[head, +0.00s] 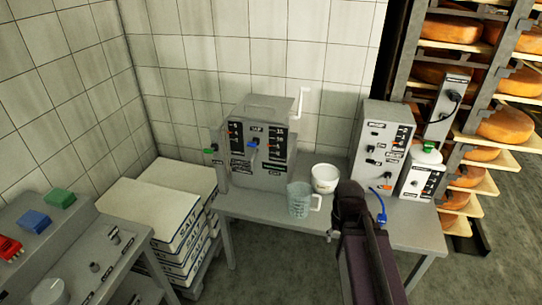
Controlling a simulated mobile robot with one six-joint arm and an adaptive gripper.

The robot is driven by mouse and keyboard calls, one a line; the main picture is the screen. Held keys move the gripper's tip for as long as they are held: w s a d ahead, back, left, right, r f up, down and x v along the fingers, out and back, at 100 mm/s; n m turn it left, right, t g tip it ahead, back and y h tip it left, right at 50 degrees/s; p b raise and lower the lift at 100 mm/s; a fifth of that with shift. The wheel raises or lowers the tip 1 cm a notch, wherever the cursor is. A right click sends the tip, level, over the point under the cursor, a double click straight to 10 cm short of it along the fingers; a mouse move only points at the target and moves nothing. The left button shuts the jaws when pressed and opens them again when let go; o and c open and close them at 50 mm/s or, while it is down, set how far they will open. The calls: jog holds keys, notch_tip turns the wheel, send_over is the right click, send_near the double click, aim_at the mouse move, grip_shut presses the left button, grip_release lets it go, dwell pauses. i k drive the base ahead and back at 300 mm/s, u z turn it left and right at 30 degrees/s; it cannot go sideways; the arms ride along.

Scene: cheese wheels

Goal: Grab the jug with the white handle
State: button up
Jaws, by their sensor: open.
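The jug (299,200) is a translucent, grey-blue measuring jug with dark markings and a pale handle on its right side. It stands upright near the front edge of the grey table (265,210). My dark arm rises from the bottom right, and its upper end is to the right of the jug, with a gap between them in the picture. I cannot make out my gripper or its fingers; the arm may hide them.
A white pot (325,178) stands close behind the jug, to its right. A grey control box (258,143) with a white crank is behind, and another box (382,147) is at right. A blue tap-like part (379,207) is right of my arm. Salt bags (160,215) are stacked left.

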aim_at(299, 194)
jog(key=i, duration=0.85)
jog(key=u, duration=0.05)
